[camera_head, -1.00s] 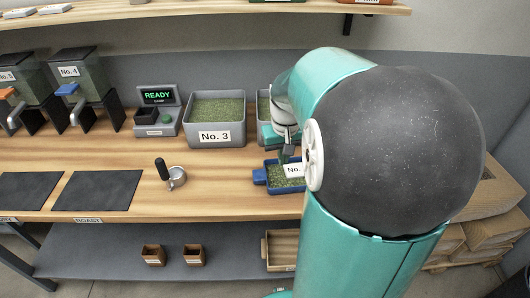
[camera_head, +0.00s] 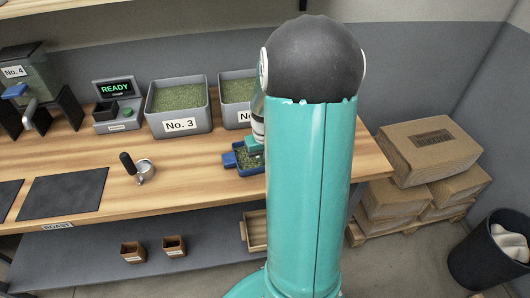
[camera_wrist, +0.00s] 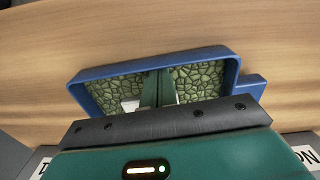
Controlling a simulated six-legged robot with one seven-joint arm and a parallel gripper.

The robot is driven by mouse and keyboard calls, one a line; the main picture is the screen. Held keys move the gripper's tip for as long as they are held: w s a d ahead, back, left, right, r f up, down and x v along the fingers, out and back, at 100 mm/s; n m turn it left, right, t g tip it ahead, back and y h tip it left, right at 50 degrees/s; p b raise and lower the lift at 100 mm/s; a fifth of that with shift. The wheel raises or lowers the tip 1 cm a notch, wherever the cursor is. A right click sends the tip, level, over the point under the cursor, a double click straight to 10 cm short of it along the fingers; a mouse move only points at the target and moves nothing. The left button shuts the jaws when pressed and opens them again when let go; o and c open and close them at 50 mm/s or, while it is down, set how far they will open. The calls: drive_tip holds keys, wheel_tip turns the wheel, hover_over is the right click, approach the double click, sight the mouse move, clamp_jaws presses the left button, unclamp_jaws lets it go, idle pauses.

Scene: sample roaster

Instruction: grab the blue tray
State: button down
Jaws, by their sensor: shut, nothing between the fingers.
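The blue tray (camera_head: 230,160) sits on the wooden bench, in front of the grey bins, and holds green beans. My arm hides its right part in the head view. In the wrist view the tray (camera_wrist: 237,70) lies just ahead of my gripper, with its tab at the right. My gripper (camera_wrist: 158,90) is shut, with its narrow fingers together over the beans inside the rim and nothing between them. In the head view my gripper (camera_head: 254,148) is at the tray, its fingertips hard to make out. Whether the fingers touch the beans or tray I cannot tell.
The grey No. 3 bin (camera_head: 179,132) and another grey bin (camera_head: 236,117) stand behind the tray. A black-handled metal tool (camera_head: 145,173) and a dark mat (camera_head: 64,194) lie left. Cardboard boxes (camera_head: 420,152) and a black waste bin (camera_head: 492,255) are right of the bench.

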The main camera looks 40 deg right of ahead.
drive_tip(key=shift+f, duration=0.1)
drive_tip(key=s, duration=0.1)
drive_tip(key=s+a, duration=0.1)
drive_tip(key=s, duration=0.1)
drive_tip(key=s+a, duration=0.1)
drive_tip(key=s, duration=0.1)
drive_tip(key=shift+a, duration=0.25)
idle(0.3)
